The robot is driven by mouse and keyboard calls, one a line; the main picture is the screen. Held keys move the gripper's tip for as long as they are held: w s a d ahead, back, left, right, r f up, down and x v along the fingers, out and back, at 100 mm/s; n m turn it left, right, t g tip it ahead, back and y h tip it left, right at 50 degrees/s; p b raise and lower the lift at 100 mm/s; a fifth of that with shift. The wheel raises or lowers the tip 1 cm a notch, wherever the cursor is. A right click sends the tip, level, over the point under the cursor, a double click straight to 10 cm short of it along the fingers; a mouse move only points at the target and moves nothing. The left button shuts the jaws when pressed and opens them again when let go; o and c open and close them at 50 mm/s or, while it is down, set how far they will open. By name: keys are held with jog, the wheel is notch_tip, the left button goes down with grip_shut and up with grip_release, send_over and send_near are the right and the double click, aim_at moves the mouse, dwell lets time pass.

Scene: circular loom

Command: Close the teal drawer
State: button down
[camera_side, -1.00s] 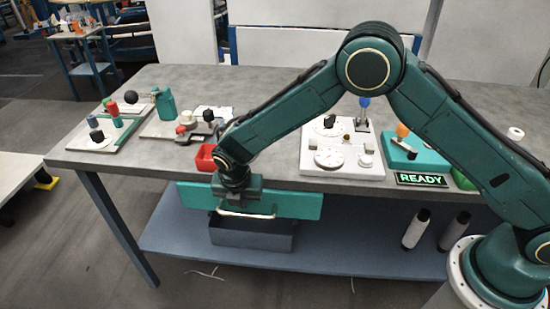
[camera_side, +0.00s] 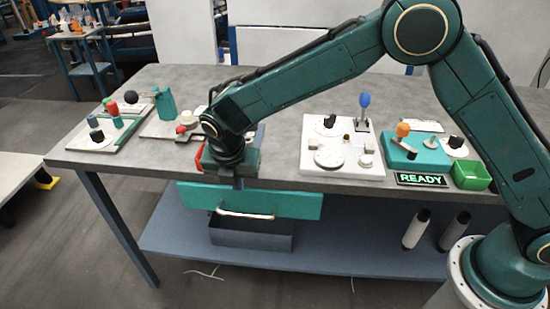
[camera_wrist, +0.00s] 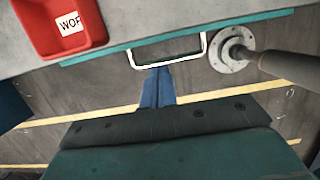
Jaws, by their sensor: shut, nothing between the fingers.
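The teal drawer's front panel (camera_side: 295,205) sits under the table's front edge, and no drawer interior shows in either view. Its white bar handle (camera_side: 247,215) is on the front. In the wrist view the front is a thin teal strip (camera_wrist: 110,52) close along the tabletop edge, with the handle (camera_wrist: 204,45) standing out from it. My gripper (camera_side: 239,186) is shut and empty, pointing down in front of the panel's upper part, above the handle in the side view. In the wrist view its fingertips (camera_wrist: 158,70) are by the handle's bar; I cannot tell whether they touch.
A red bin (camera_wrist: 55,25) is on the tabletop near the drawer. A white panel (camera_side: 343,168), a teal block (camera_side: 413,155), a READY sign (camera_side: 421,180) and a green bin (camera_side: 470,176) stand to the right. A blue-grey box (camera_side: 252,238) is on the shelf below.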

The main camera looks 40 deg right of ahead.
jog(key=s+a+t+h, duration=0.3)
jog(key=s+a, duration=0.6)
jog(key=a, duration=0.1)
jog(key=shift+a+f+t, duration=0.2)
jog(key=shift+f+t, duration=0.1)
jog(key=shift+f, duration=0.1)
jog(key=shift+w+f+h, duration=0.1)
jog(key=shift+h, duration=0.2)
jog(key=w+d+r+x, duration=0.1)
jog(key=x, duration=1.2)
jog(key=shift+w+d+r, duration=0.15)
jog(key=shift+r, duration=0.15)
